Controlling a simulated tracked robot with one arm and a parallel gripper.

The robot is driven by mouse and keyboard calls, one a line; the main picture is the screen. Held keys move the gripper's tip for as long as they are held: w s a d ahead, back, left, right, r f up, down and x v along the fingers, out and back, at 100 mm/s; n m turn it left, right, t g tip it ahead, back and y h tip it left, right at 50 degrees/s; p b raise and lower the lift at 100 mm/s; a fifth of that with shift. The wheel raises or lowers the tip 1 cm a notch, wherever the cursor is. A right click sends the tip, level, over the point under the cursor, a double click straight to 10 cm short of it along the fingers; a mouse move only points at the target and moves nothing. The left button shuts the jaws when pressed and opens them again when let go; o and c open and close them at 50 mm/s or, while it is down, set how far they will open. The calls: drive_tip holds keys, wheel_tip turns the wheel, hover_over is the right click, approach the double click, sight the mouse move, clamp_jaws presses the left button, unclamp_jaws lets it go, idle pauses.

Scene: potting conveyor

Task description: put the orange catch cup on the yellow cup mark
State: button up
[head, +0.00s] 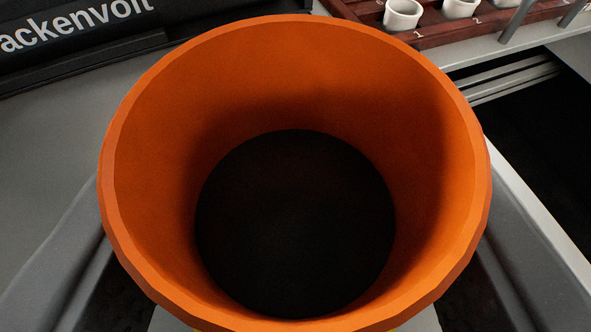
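The orange catch cup (300,85) fills most of the head view, seen from above into its open mouth. Its inside bottom is dark and looks empty. My gripper (295,235) has a grey finger on each side of the cup, left and right, both pressed up against its outer wall. The cup hides the fingertips and whatever is directly beneath it. A thin sliver of yellow shows at the bottom edge under the rim; I cannot tell whether it is the yellow cup mark.
A dark red-brown tray (437,36) with small white pots (402,14) stands at the upper right, near grey metal posts (517,20). A black item with white lettering (75,27) lies at the upper left. Grey surface (45,150) is clear at left; a dark gap (545,125) lies at right.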

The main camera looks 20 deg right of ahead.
drive_tip(key=o, duration=1)
drive_tip(key=shift+c, duration=0.2)
drive_tip(key=shift+r, duration=0.1)
drive_tip(key=p+v, duration=0.1)
drive_tip(key=v, duration=1.1)
